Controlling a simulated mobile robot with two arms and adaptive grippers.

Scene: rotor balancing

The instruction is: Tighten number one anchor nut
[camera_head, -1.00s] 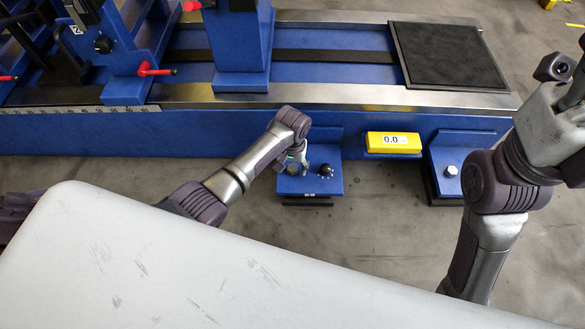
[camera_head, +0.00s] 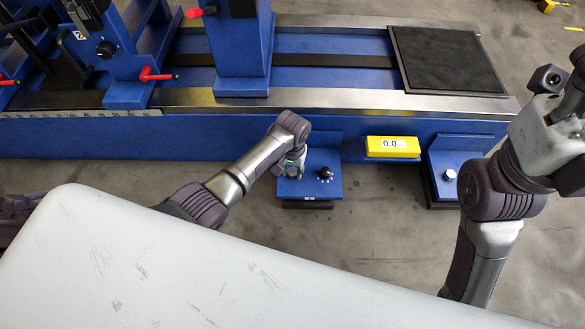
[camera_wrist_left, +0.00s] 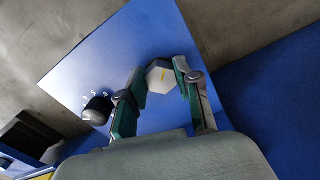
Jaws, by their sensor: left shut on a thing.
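The anchor nut (camera_wrist_left: 160,76) is a pale hexagonal head with a yellow line across its top. It sits on a blue anchor plate (camera_wrist_left: 110,55) at the foot of the bench. My left gripper (camera_wrist_left: 163,98) reaches down over it with its green-padded fingers on either side, shut on the nut. In the head view my left gripper (camera_head: 290,166) is at the left part of the blue anchor bracket (camera_head: 318,188), and the nut is hidden there. A black knob (camera_head: 325,174) with marks around it stands beside it; it also shows in the wrist view (camera_wrist_left: 97,110).
A second blue bracket with a silver hex nut (camera_head: 450,174) stands to the right. Between them a yellow readout (camera_head: 392,146) shows 0.0. The blue bench (camera_head: 200,132) runs behind.

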